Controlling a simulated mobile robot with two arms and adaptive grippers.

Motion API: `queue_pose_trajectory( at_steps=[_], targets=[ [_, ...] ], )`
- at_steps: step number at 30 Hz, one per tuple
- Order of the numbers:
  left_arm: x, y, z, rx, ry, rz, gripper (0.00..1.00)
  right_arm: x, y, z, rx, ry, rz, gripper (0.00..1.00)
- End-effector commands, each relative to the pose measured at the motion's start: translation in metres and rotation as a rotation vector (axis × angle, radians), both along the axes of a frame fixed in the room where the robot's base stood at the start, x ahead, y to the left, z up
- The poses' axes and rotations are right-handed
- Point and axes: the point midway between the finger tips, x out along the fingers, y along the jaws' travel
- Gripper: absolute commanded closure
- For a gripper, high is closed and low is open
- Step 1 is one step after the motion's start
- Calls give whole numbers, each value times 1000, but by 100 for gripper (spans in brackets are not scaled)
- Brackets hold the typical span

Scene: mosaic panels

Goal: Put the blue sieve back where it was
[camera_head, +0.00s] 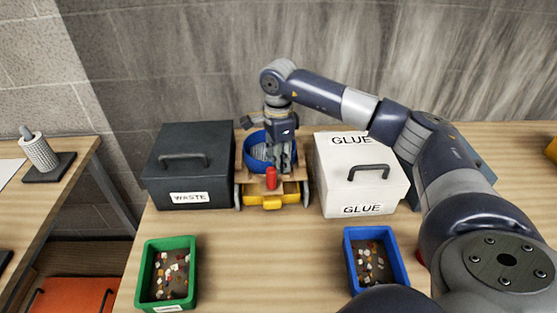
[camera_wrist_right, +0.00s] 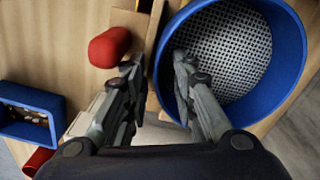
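The blue sieve (camera_head: 250,158) sits in the wooden stand (camera_head: 291,187) at the back middle of the table, between the black and white boxes. In the right wrist view the sieve (camera_wrist_right: 291,88) shows its round blue wall and grey mesh. My right gripper (camera_head: 282,163) is at the sieve's near side, pointing down. In the wrist view my right gripper (camera_wrist_right: 156,68) is open, with one finger inside the sieve and the other outside, the wall between them with gaps. My left gripper is not in view.
The black WASTE box (camera_head: 160,186) is left and the white GLUE box (camera_head: 334,188) right. A green bin (camera_head: 144,276) and a blue bin (camera_head: 399,268) hold chips in front. The table between them is clear.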

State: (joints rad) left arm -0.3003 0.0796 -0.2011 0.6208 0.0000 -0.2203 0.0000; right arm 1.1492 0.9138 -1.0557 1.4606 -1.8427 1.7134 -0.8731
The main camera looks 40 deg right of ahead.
Motion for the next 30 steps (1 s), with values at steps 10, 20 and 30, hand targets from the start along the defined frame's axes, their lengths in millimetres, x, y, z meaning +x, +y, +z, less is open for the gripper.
queue_pose_trajectory(
  at_steps=[10,20,30],
  targets=[
    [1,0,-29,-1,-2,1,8,7,-6,61,2,-10,1,75],
    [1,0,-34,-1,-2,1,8,6,-7,102,1,-4,0,75],
    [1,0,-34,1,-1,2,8,5,-7,105,0,-3,0,75]
  ],
)
